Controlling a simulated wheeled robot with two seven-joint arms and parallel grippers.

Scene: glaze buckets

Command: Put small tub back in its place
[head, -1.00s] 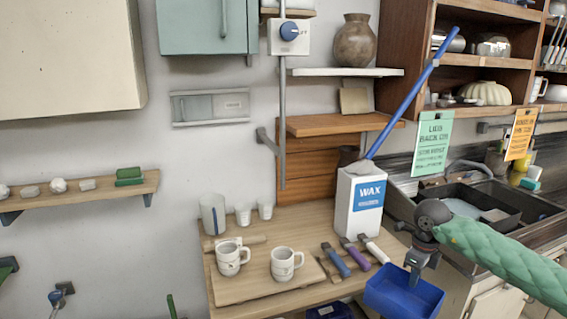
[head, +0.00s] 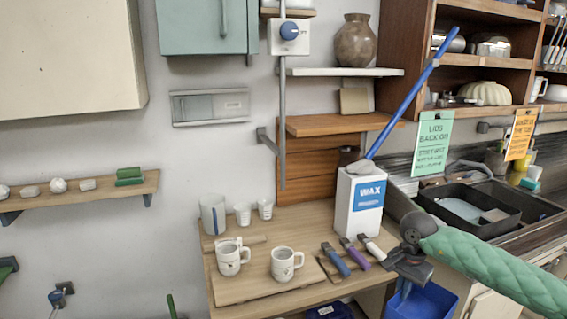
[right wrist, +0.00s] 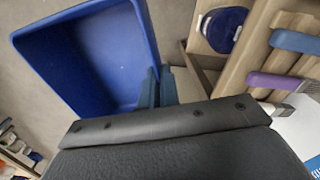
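A blue open tub (head: 424,302) hangs beside the right front of the wooden table, cut off by the bottom edge of the head view. My right gripper (head: 403,287) is above its near-table side. In the right wrist view the tub (right wrist: 85,50) fills the upper left and looks empty. There my right gripper's teal fingers (right wrist: 157,88) are close together at the tub's wall, apparently pinching it. The exact contact is partly hidden. My left gripper is in no view.
The wooden table (head: 285,297) holds two mugs, several scrapers (head: 336,260) and a white WAX box (head: 358,200). A round blue thing (right wrist: 224,28) sits below the table's edge. A sink counter (head: 540,240) is on the right.

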